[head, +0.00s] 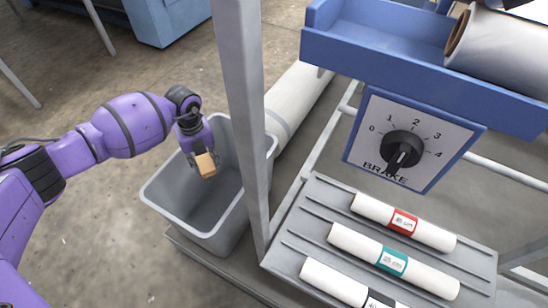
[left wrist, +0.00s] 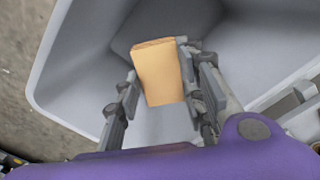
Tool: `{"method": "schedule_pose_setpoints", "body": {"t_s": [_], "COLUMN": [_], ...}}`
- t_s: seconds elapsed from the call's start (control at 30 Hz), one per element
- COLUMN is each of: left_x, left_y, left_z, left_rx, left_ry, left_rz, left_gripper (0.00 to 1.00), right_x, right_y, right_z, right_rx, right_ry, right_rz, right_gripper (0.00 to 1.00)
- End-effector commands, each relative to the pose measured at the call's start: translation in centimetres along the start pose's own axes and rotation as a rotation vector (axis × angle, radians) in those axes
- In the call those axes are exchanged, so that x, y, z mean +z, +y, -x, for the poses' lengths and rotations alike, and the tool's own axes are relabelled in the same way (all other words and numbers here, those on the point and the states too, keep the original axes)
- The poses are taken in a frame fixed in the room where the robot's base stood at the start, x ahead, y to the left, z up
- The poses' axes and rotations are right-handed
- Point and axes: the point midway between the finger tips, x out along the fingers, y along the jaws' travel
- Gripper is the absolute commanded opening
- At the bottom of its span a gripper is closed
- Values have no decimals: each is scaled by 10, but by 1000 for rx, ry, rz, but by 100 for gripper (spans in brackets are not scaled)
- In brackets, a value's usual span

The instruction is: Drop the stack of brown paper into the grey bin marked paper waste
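The stack of brown paper (head: 206,165) is a small tan block. My left gripper (head: 203,158) is shut on it and holds it over the open mouth of the grey bin (head: 223,241). In the left wrist view the stack (left wrist: 158,75) sits between the two fingers of the gripper (left wrist: 162,80), with the grey bin (left wrist: 60,75) below and around it. The bin looks empty where I can see inside. No paper waste marking shows on the faces in view. My right gripper is not in view.
A grey upright post (head: 242,110) stands just right of the bin, partly in front of its rim. Right of it are a blue tray with a brake dial (head: 403,149) and a rack (head: 290,244) holding several white rolls. A long white roll (head: 297,100) lies behind the bin.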

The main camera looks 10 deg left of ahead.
Motion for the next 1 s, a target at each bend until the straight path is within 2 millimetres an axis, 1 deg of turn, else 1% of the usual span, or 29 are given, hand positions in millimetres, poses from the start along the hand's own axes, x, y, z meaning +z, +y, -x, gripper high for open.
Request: {"method": "schedule_pose_setpoints", "body": {"t_s": [0.03, 0.17, 0.43, 0.57, 0.67, 1.0], "left_x": [0, 0, -1, 0, 1, 1], "left_y": [1, 1, 1, 1, 1, 0], "left_z": [0, 0, -1, 6, 20, 91], "left_rx": [1, 1, 2, 1, 0, 0], "left_ry": [1, 1, 1, 0, -3, -2], "left_rz": [0, 0, 0, -1, -2, -1], "left_gripper": [42, 59, 59, 59, 59, 59], "right_x": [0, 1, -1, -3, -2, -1], "right_y": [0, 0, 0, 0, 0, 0], "right_z": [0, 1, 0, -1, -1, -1], "right_rx": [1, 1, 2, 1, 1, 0], "right_ry": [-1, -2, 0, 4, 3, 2], "right_rz": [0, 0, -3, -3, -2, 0], "right_gripper": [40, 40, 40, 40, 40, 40]}}
